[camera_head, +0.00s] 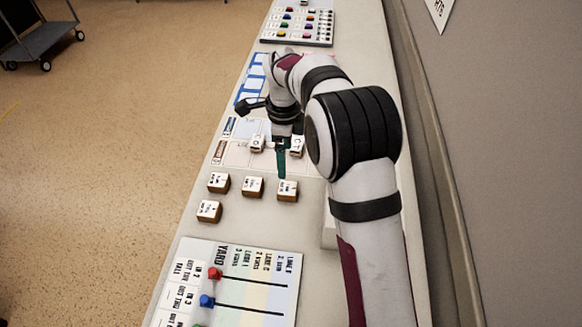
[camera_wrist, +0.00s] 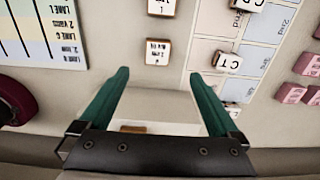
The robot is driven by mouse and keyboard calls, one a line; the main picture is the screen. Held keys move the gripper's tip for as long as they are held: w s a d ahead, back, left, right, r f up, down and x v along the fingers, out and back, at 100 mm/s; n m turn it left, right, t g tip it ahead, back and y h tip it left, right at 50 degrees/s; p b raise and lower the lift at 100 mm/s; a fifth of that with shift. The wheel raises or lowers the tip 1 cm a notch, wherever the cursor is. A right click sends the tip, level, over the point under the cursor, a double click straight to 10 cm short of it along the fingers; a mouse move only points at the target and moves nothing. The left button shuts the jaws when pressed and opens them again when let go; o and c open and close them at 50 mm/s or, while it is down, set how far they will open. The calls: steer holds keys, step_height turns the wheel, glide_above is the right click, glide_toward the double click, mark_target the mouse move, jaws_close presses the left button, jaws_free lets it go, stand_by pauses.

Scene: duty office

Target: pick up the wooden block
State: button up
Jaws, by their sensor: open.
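Several small wooden blocks with white lettered tops sit on the long pale counter. In the head view, a row holds a left block (camera_head: 219,182), a middle block (camera_head: 253,187) and a right block (camera_head: 288,190), with one more block (camera_head: 209,211) in front. I cannot tell which one the task means. My gripper (camera_head: 282,178) points down near the right block of the row. In the wrist view my gripper (camera_wrist: 158,76) is open, teal fingers apart. One block (camera_wrist: 158,52) lies just beyond the fingertips, roughly centred between them; nothing is visibly held. A brown edge (camera_wrist: 133,129) shows near the palm, mostly hidden.
Two more blocks (camera_head: 257,143) (camera_head: 297,145) stand on a marked card by my gripper. A yard board (camera_head: 262,272) with coloured pegs lies at the front, and another peg board (camera_head: 298,24) at the back. A grey wall (camera_head: 480,130) bounds the right.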

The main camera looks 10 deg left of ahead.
mark_target(288, 188)
steer(key=f, duration=1.3)
steer(key=shift+s+d, duration=0.2)
steer(key=shift+d, duration=0.1)
steer(key=shift+r, duration=0.15)
steer(key=c, duration=1.5)
